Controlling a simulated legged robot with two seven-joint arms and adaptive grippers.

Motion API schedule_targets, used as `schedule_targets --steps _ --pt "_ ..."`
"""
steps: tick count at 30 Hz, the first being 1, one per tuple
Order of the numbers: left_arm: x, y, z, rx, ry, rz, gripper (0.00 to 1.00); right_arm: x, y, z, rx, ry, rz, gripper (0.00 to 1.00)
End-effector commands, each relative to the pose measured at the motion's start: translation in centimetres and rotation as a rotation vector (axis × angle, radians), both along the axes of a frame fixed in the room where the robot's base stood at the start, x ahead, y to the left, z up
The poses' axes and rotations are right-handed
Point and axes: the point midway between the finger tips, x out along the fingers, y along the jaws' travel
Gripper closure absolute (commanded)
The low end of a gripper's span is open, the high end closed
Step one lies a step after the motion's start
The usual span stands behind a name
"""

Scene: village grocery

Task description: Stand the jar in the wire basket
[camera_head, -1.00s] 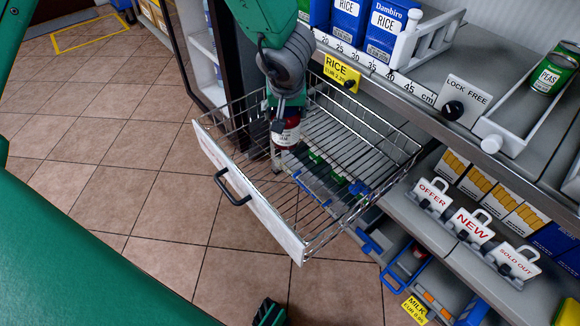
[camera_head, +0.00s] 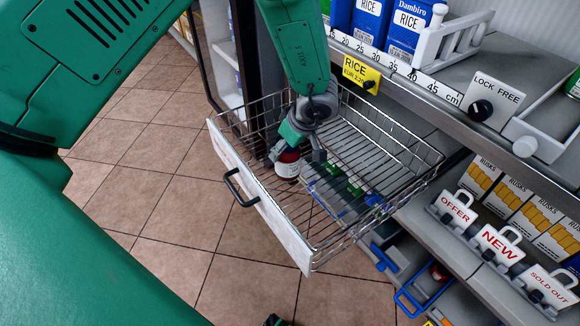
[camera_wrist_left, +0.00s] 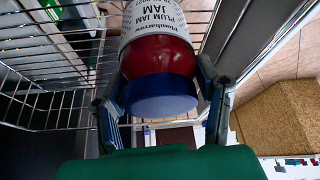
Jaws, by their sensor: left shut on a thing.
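The jar (camera_head: 287,165) has dark red contents and a white label. My left gripper (camera_head: 297,152) is shut on it from above and holds it roughly upright inside the wire basket (camera_head: 313,258), near the white front panel. In the left wrist view the jar (camera_wrist_left: 157,55) shows its blue lid close to the camera and a plum jam label, with a finger on each side. The fingers hide its upper part in the head view. I cannot tell whether its base touches the basket floor. My right gripper is not clearly visible.
The basket juts out from the shelf unit, with free wire floor right of the jar. A shelf with rice packs (camera_head: 408,30) and a white rack (camera_head: 445,38) overhangs behind. Offer signs (camera_head: 455,207) and rusks boxes (camera_head: 508,200) stand at the right.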

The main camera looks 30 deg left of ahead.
Motion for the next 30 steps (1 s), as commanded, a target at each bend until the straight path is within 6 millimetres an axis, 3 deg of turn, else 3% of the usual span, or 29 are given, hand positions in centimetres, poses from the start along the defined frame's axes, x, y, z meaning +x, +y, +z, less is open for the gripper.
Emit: schedule_targets --steps 12,23,24,25,26,30 --pt "0.1 0.3 -4.5 0.0 0.0 0.0 0.95 0.0 0.0 -2.2 0.0 0.0 0.0 0.6" --pt "0.0 0.2 -4.8 -0.002 -0.001 0.0 0.95 0.0 0.0 -2.1 0.0 0.0 0.0 0.6" --pt "0.0 0.2 -4.9 -0.003 0.001 0.0 0.4 0.0 0.0 -2.1 0.0 0.0 0.0 0.6" --pt "0.0 0.2 -4.9 -0.003 0.001 0.0 0.29 0.0 0.0 -2.1 0.0 0.0 0.0 0.6" --pt "0.0 0.2 -4.9 -0.003 0.001 0.0 0.23 0.0 0.0 -2.1 0.0 0.0 0.0 0.6" --pt "0.0 0.3 -4.9 -0.003 0.001 0.0 0.23 0.0 0.0 -2.1 0.0 0.0 0.0 0.6"
